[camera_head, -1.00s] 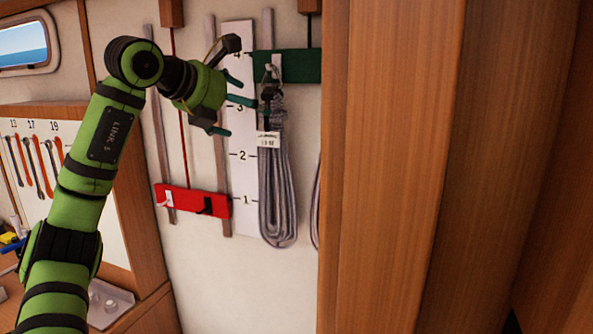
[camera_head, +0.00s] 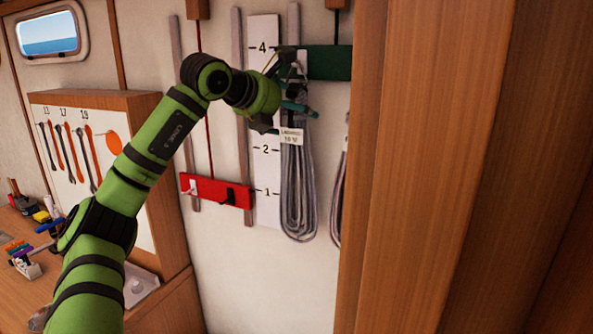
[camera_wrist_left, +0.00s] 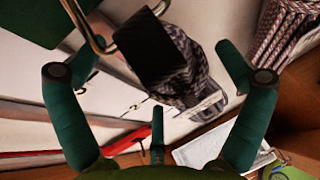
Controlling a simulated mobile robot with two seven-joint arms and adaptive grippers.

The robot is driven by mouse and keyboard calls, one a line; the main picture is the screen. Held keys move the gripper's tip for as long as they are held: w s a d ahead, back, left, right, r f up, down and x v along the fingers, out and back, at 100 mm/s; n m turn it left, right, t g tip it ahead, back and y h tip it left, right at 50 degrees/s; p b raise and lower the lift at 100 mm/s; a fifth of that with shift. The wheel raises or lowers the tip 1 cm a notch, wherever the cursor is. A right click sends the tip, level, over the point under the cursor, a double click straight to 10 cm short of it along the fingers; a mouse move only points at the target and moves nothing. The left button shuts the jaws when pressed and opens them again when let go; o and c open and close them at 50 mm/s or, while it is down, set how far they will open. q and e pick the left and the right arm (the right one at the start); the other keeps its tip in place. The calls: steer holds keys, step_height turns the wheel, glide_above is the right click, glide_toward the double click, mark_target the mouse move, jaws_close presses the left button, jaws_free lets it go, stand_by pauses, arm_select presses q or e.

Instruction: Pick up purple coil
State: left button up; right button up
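A greyish-purple coil (camera_head: 298,195) with a white label hangs from the green hook board (camera_head: 328,63) on the wall. My left gripper (camera_head: 292,98) is at the coil's top, just above the label, and covers part of it in the head view. In the left wrist view, the left gripper (camera_wrist_left: 160,70) has its green fingers spread wide. The coil (camera_wrist_left: 190,80), with a black part at its top, lies between them, and a metal hook shows beside it. I cannot tell whether a finger touches the coil. My right gripper is not in view.
A second coil (camera_head: 338,190) hangs to the right, partly hidden by a large wooden panel (camera_head: 430,180). A red hook board (camera_head: 215,190) is lower left. A numbered white strip (camera_head: 264,210) stands behind. A tool board (camera_head: 85,150) and cluttered bench are at left.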

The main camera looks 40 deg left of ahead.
arm_select(q)
steer(key=shift+d, duration=0.1)
steer(key=c, duration=1.5)
steer(key=shift+r, duration=0.1)
steer(key=shift+c, duration=0.2)
steer(key=shift+r, duration=0.15)
